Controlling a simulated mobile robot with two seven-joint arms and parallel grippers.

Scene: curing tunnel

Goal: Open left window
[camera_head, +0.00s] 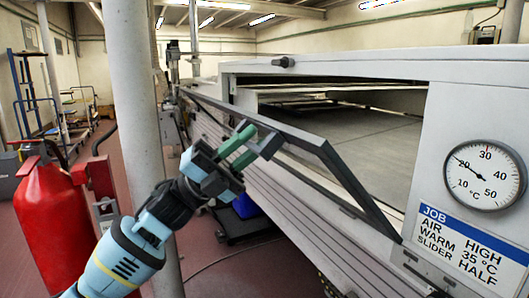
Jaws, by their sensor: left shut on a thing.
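The left window (345,178) is a dark-framed flap on the side of the white tunnel (465,105). It is tilted outward, with its upper edge away from the opening. The tunnel's flat grey inside (350,135) shows behind it. My left gripper (242,150), with green fingers, is shut on a grey handle (266,146) at the window's outer edge. The fingers partly hide the handle. My right gripper is not in view.
A red fire extinguisher (55,225) stands at the left, close to my left arm. A white column (135,90) rises behind my gripper. A dial (484,177) and a job card (470,248) are on the tunnel's right front. Trolleys (45,100) stand far left.

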